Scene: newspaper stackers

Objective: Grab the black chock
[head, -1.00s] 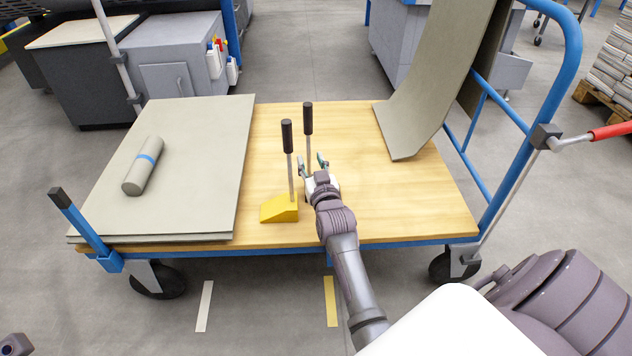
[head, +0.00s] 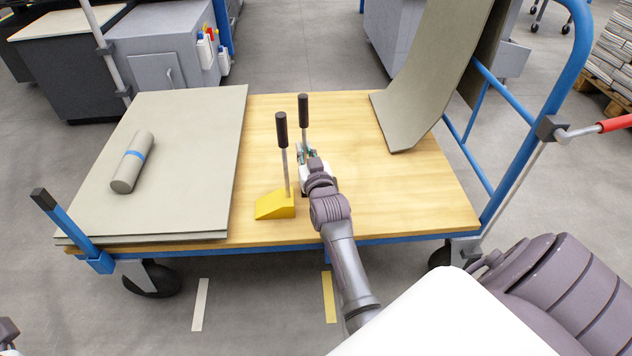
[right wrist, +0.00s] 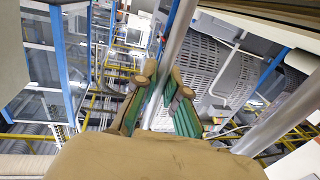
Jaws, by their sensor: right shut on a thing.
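Two chock handles with black grips and thin metal shafts stand upright on the trolley. The nearer shaft rises from a yellow wedge chock (head: 275,204). The farther handle (head: 303,111) stands just behind it; its base is hidden behind my right gripper (head: 305,153), so I cannot see that chock's colour. My right gripper is shut on this farther handle's shaft, below the black grip. In the right wrist view the metal shaft (right wrist: 176,40) runs between the green-padded fingers (right wrist: 163,82).
The wooden trolley deck (head: 390,190) has free room right of my arm. Grey sheets (head: 190,120) with a banded roll (head: 131,165) lie on its left. A bent grey sheet (head: 420,95) leans on the blue end frame (head: 575,60) at right.

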